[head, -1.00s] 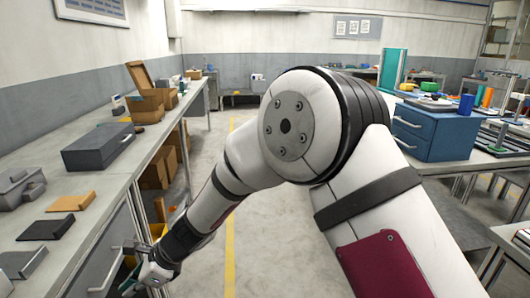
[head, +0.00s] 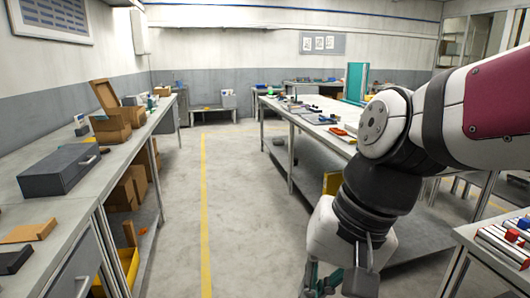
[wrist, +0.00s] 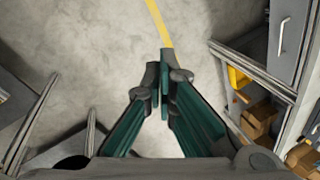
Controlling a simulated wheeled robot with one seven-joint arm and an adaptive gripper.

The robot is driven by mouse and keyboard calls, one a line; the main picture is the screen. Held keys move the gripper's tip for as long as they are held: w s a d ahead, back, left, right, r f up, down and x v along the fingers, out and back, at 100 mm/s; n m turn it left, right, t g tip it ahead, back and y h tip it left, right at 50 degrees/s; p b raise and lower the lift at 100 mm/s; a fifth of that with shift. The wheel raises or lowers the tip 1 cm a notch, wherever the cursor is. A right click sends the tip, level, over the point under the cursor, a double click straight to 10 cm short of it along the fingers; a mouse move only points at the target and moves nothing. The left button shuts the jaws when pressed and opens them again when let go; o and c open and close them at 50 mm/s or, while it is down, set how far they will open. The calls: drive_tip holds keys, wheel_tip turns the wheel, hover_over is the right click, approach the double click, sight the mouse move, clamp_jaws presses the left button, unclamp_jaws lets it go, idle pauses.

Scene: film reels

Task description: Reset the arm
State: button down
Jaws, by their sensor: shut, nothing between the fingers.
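My arm (head: 385,150) reaches in from the right side of the head view and bends downward at its dark wrist. My gripper (wrist: 163,88) points down over the bare floor in the wrist view, with its green-padded fingers together and nothing between them. In the head view, part of the gripper shows at the bottom edge, over the aisle, and its fingertips are cut off.
A long bench (head: 60,215) on the left holds a dark grey case (head: 62,170) and cardboard boxes (head: 113,125). A white table (head: 315,122) stands right of the aisle. A small table with red and blue items (head: 505,240) is near right. The aisle with its yellow line (head: 205,200) is clear.

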drive_tip(key=s+d+n+h, duration=0.2)
drive_tip(key=s+d+h, duration=0.1)
drive_tip(key=s+d, duration=0.95)
wheel_tip(320, 180, up, 15)
drive_tip(key=t+p, duration=0.3)
drive_tip(key=p, duration=1.1)
drive_tip(key=shift+w+d+f, duration=0.2)
drive_tip(key=shift+w+d, duration=0.1)
drive_tip(key=shift+w, duration=0.15)
